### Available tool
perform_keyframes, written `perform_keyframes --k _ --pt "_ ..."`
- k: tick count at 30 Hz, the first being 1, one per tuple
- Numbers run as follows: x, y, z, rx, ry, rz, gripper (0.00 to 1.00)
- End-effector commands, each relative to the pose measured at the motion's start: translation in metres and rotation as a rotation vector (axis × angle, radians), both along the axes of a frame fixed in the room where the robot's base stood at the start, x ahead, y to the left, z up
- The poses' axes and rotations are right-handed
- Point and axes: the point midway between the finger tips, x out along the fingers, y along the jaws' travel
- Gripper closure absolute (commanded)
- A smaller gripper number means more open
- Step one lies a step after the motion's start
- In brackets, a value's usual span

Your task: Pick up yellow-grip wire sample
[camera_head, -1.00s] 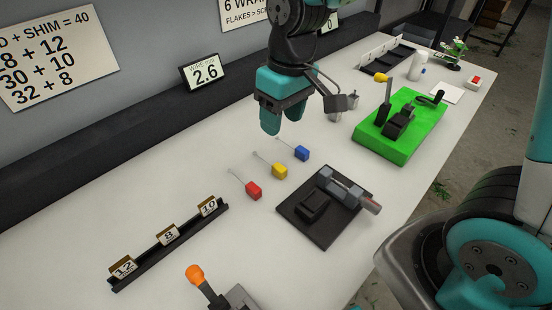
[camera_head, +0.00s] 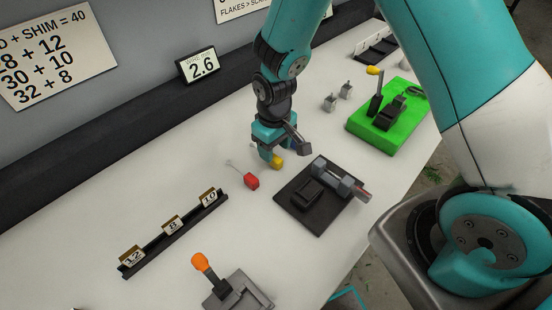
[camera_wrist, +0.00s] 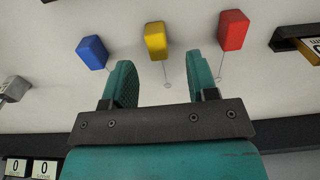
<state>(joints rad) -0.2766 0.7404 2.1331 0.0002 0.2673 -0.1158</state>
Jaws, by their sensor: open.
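The yellow-grip wire sample (camera_head: 276,162) lies on the white table, partly hidden by my gripper in the head view. In the wrist view its yellow block (camera_wrist: 155,41) lies ahead of and between my fingertips, and its thin wire points back between the fingers. My gripper (camera_head: 265,156) is low over the table; its two teal fingers (camera_wrist: 158,78) are apart, with nothing held between them. The red-grip sample (camera_head: 251,182) lies beside it, also in the wrist view (camera_wrist: 233,30). The blue-grip sample (camera_wrist: 92,52) shows in the wrist view and is hidden in the head view.
A dark fixture plate (camera_head: 304,221) with a clamp sits close to the right of my gripper. A black rack with number cards (camera_head: 176,233) lies front left. A green base (camera_head: 388,142) and small grey pieces (camera_head: 330,103) stand farther back. An orange-knobbed lever (camera_head: 201,262) is at the front.

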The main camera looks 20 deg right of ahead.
Motion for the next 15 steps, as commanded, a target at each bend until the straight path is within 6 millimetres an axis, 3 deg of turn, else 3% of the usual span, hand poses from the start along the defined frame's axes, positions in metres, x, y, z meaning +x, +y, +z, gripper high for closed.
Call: perform_keyframes --k 9,15 --pt "0.002 -0.003 -0.038 -0.001 0.005 0.001 0.47" --pt "0.002 -0.003 -0.051 -0.001 0.002 0.001 0.47"
